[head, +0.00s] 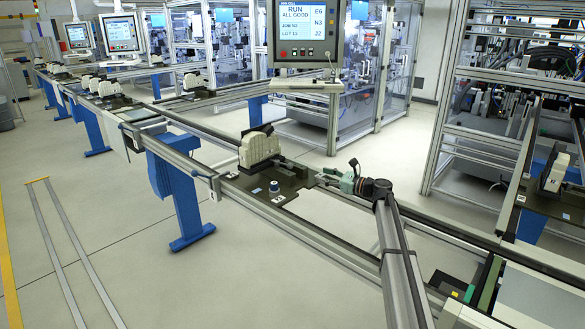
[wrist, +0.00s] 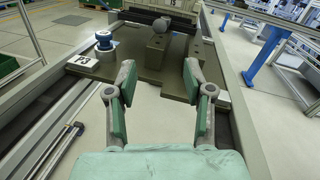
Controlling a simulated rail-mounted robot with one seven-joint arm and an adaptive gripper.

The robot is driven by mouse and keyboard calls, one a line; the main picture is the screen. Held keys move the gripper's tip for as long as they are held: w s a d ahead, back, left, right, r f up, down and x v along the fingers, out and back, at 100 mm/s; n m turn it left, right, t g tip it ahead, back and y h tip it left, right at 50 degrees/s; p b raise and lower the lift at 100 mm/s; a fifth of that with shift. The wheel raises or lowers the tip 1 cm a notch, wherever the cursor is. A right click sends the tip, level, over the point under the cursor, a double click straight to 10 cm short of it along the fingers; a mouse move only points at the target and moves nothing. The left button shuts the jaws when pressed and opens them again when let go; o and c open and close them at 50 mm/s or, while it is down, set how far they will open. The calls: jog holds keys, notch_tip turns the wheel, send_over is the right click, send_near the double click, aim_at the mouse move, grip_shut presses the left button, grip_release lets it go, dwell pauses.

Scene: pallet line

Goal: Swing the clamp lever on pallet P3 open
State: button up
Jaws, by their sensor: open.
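The dark pallet plate (head: 252,190) lies on the rail line and carries an upright off-white part (head: 259,147) and a blue-topped knob (head: 274,187). The plate (wrist: 150,82) also fills the upper middle of the wrist view. On it stands a brown-grey clamp block (wrist: 157,53). A grey rounded lever end (wrist: 161,25) shows just behind the block, with a bar (wrist: 184,38) to its right. My gripper (wrist: 159,72) is open and empty. Its green-padded fingers point at the block from the near side, apart from it. In the head view my gripper (head: 326,176) is at the plate's right end.
The blue-topped knob (wrist: 104,40) stands left of my fingers, near a white label (wrist: 82,61). A screen (head: 307,30) hangs beyond the line. More pallets with parts (head: 105,88) stand further up the rail.

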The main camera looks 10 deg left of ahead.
aim_at(290, 166)
jog(key=p+x, duration=0.3)
jog(key=x, duration=1.3)
grip_shut()
